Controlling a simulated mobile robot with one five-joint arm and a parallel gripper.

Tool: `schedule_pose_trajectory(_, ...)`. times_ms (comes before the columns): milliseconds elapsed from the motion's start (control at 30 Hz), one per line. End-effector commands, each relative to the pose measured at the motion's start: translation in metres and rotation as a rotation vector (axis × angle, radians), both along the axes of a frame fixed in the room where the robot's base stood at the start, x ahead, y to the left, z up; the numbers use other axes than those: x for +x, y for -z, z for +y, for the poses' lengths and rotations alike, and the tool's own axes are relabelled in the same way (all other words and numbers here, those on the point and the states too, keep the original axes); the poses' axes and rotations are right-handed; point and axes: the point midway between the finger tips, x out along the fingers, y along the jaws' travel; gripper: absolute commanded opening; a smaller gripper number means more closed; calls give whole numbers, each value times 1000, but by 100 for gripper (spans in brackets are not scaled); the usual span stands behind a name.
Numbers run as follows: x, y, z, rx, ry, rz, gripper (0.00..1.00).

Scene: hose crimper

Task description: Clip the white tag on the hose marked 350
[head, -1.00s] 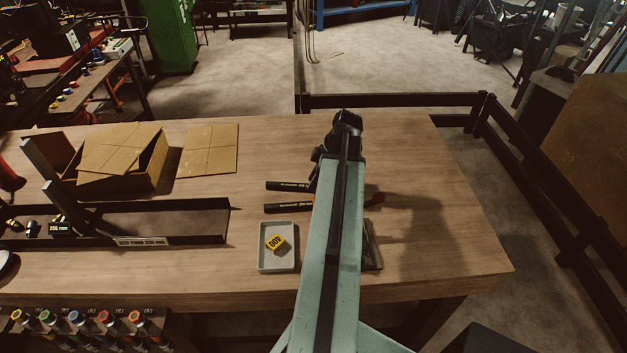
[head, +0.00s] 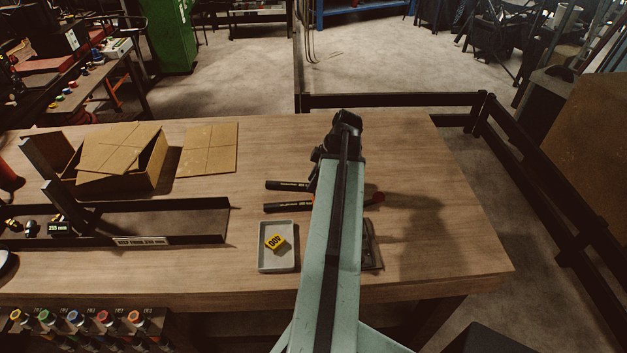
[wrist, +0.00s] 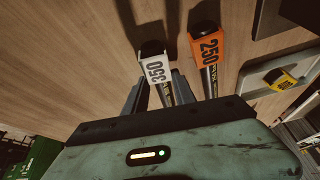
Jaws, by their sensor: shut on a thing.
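The white tag (wrist: 155,69) reads 350 and sits over a black hose (wrist: 167,96) just below its black end in the wrist view. My gripper (wrist: 158,80) has a finger on each side and is shut on the tag. I cannot tell whether the tag is fully seated. In the head view this hose (head: 288,185) is the farther of two, and my arm hides its tagged end and the gripper. The nearer hose (head: 287,207) carries an orange tag (wrist: 208,47) marked 250, just right of my gripper in the wrist view.
A grey tray (head: 276,264) holds a yellow tag (head: 275,242) marked 400. A dark channel fixture (head: 170,221) and cardboard boxes (head: 123,158) stand left on the wooden table (head: 450,250). The table's right side is clear. A dark rail (head: 390,101) runs behind.

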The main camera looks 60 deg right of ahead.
Motion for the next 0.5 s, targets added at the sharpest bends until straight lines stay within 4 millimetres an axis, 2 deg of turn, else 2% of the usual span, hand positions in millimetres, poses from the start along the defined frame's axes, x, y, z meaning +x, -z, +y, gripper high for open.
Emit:
schedule_pose_trajectory(267, 0, 1, 0, 0, 0, 0, 0)
schedule_pose_trajectory(300, 0, 1, 0, 0, 0, 0, 43)
schedule_pose_trajectory(333, 0, 1, 0, 0, 0, 0, 51)
schedule_pose_trajectory(367, 0, 1, 0, 0, 0, 0, 57)
schedule_pose_trajectory(500, 0, 1, 0, 0, 0, 0, 57)
